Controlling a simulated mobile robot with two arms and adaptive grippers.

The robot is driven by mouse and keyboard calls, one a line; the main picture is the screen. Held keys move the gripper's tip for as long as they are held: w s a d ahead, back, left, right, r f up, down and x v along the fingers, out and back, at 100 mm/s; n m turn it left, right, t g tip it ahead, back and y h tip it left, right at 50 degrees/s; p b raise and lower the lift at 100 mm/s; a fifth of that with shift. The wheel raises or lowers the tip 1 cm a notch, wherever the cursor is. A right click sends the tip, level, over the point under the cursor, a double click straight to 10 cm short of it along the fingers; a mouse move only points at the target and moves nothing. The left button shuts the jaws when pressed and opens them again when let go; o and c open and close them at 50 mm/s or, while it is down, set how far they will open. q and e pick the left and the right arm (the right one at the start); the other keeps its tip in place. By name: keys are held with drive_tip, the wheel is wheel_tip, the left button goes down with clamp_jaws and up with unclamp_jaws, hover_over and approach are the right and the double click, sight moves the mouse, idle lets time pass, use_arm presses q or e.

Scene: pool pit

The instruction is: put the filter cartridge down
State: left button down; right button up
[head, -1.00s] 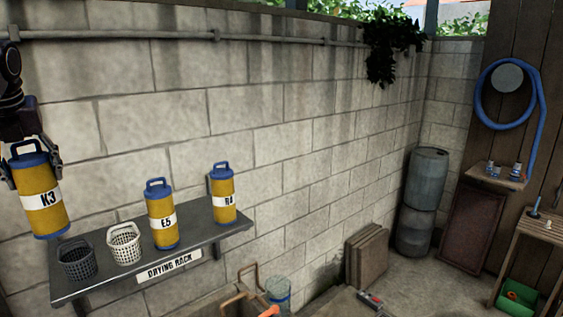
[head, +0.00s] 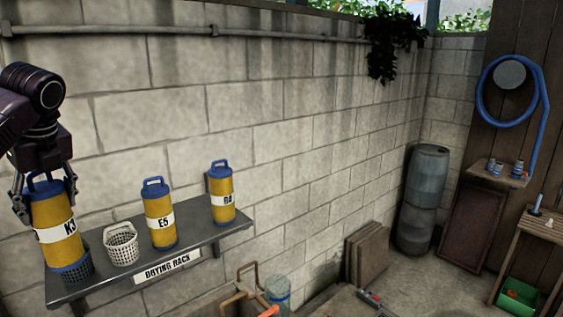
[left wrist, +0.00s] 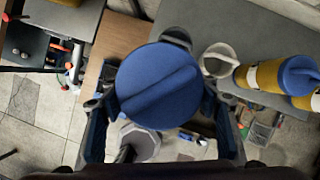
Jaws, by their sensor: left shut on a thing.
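The filter cartridge K3 (head: 58,238) is yellow with a white label band and blue ends. My left gripper (head: 46,203) is shut around its upper part, and the cartridge hangs nearly upright, slightly tilted. In the head view it overlaps the left end of the grey drying rack (head: 205,241) and hides part of the dark basket (head: 82,267). I cannot tell whether its base touches the rack. In the left wrist view its blue cap (left wrist: 160,85) lies between the fingers, beside the dark basket's rim (left wrist: 176,37). My right gripper is not in view.
A white basket (head: 121,245) stands right of the dark one. Cartridges E5 (head: 160,208) and R4 (head: 222,187) stand farther right on the rack, against the block wall (head: 290,110). Bare rack shows between E5 and R4 and along the front edge.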

use_arm(q)
drive_tip(key=s+d+f+n+g+h, duration=0.2)
drive_tip(key=s+d+f+n+g, duration=0.1)
drive_tip(key=s+d+f+n, duration=0.8)
drive_tip(key=s+d+f+n+g+h, duration=0.1)
drive_tip(key=s+d+f+n+g, duration=0.2)
drive_tip(key=s+d+f+n, duration=0.8)
drive_tip(key=d+f+n, duration=0.1)
drive_tip(key=d, duration=0.6)
drive_tip(key=shift+s+d+n+h, duration=0.3)
drive_tip(key=shift+s+d+h, duration=0.1)
wheel_tip(320, 180, down, 15)
drive_tip(key=b, duration=1.4)
drive_tip(key=shift+g, duration=0.3)
drive_tip(key=shift+r, duration=0.2)
